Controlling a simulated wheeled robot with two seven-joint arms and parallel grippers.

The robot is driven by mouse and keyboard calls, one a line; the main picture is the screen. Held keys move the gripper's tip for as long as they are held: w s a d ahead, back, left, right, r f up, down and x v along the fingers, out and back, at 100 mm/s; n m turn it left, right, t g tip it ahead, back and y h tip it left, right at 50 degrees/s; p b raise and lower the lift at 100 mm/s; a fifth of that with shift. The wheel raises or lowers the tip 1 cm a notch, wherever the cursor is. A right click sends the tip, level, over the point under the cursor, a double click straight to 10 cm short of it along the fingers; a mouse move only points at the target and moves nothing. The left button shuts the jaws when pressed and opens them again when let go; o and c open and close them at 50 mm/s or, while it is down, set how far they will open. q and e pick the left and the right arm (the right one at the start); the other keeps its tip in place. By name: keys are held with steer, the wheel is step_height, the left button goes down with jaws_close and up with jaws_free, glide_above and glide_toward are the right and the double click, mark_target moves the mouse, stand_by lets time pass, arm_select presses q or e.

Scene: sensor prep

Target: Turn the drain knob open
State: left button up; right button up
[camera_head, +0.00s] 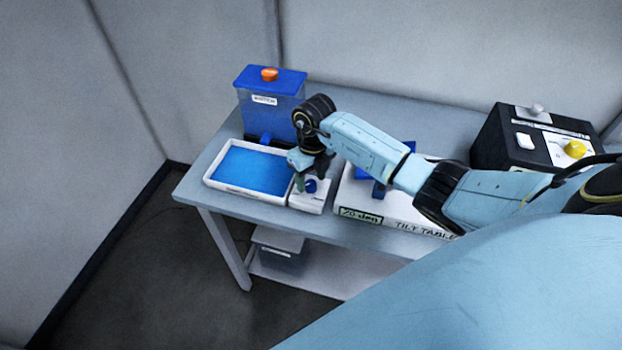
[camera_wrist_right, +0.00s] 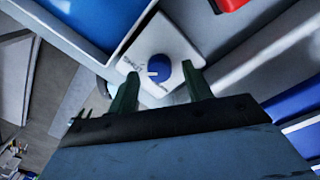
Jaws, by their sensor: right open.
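The drain knob (camera_head: 310,186) is a small blue round knob on a white block (camera_head: 304,203) beside the blue-filled tray. My right gripper (camera_head: 311,181) is over the block, pointing down. Its two dark green fingers (camera_wrist_right: 160,82) are apart, one on each side of the knob in the picture. I cannot tell whether they touch it. My left gripper is not in view.
The white tray (camera_head: 208,180) with blue contents adjoins the block on the left. A blue-lidded container (camera_head: 268,100) with an orange knob stands behind it. The tilt table (camera_head: 385,212) is right of the block. A black box (camera_head: 500,142) stands farther right.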

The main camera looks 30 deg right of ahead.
steer(key=shift+f, duration=0.6)
steer(key=c, duration=1)
